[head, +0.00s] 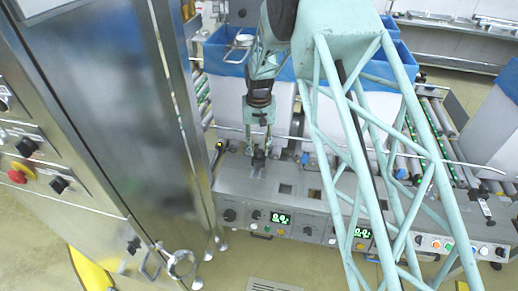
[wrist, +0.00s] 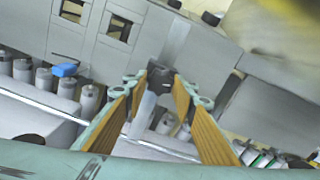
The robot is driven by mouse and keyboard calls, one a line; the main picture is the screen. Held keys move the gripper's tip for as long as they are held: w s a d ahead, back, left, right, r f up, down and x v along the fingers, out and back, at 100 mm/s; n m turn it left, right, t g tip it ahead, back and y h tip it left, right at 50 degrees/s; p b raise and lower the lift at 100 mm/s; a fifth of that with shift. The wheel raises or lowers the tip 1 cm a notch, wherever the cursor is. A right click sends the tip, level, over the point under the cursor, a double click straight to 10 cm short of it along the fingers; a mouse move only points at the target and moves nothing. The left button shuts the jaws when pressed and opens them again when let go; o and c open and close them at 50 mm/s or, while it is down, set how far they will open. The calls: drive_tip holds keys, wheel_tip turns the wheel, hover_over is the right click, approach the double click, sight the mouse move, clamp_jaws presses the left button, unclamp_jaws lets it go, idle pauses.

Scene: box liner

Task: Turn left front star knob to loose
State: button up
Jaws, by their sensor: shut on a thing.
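My gripper (head: 258,155) points down at the top of the grey control panel (head: 240,178), near its left end. In the wrist view, my gripper's two tan-padded fingers (wrist: 164,78) are closed on a small dark star knob (wrist: 160,77), which stands on a pale upright piece.
White boxes with blue liners (head: 228,55) stand behind the panel beside rollers. A steel cabinet (head: 90,90) rises close on the left. The panel front carries dark knobs (head: 229,215) and lit green displays (head: 281,217). A blue-capped fitting (wrist: 64,70) shows in the wrist view.

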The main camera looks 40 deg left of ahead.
sight(259, 151)
drive_tip(key=n, duration=1.3)
drive_tip(key=shift+n+p, duration=0.3)
drive_tip(key=shift+n, duration=0.1)
idle(0.3)
drive_tip(key=o, duration=0.9)
drive_tip(key=shift+c, duration=0.2)
drive_tip(key=shift+r, duration=0.15)
wheel_tip(259, 151, up, 12)
drive_tip(key=shift+f, duration=0.2)
idle(0.4)
